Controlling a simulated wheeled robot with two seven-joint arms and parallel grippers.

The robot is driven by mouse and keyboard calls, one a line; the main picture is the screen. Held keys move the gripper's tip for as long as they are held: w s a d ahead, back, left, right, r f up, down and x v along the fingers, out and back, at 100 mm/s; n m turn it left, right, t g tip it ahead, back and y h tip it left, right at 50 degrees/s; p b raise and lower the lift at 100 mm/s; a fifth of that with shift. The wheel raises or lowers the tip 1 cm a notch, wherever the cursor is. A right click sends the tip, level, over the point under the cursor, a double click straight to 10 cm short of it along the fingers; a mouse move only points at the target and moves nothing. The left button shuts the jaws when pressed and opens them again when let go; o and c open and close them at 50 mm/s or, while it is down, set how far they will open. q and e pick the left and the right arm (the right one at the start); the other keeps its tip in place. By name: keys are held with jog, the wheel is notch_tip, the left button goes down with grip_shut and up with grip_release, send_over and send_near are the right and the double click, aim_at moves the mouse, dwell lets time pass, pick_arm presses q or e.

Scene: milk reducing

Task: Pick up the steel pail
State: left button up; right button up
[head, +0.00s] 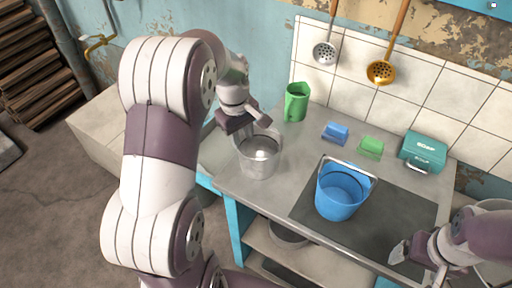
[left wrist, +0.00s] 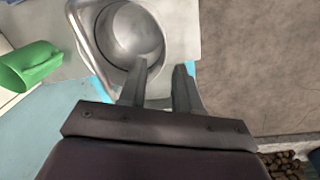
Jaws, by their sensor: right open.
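The steel pail (head: 259,160) stands upright on the left part of the counter. My left gripper (head: 243,124) is just above its back rim, pointing down with its fingers apart. In the left wrist view, the pail (left wrist: 133,35) is under the fingertips (left wrist: 161,66). One finger overlaps the pail's opening and the other is outside the rim, and a gap shows between them. The pail's handle (left wrist: 87,42) lies along its side. I cannot tell whether a finger touches the pail. My right gripper (head: 418,262) is open and empty near the counter's front right.
A blue bucket (head: 338,197) stands on the dark mat (head: 398,214). Two ladles hang on the tiled wall.

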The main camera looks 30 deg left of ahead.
aim_at(244, 161)
pick_arm(q)
jog(key=f, duration=0.8)
jog(key=w+f, duration=0.1)
jog(key=f, duration=0.3)
jog(key=shift+a+f, duration=0.15)
jog(key=shift+a, duration=0.05)
jog(key=shift+d, duration=0.1)
grip_shut()
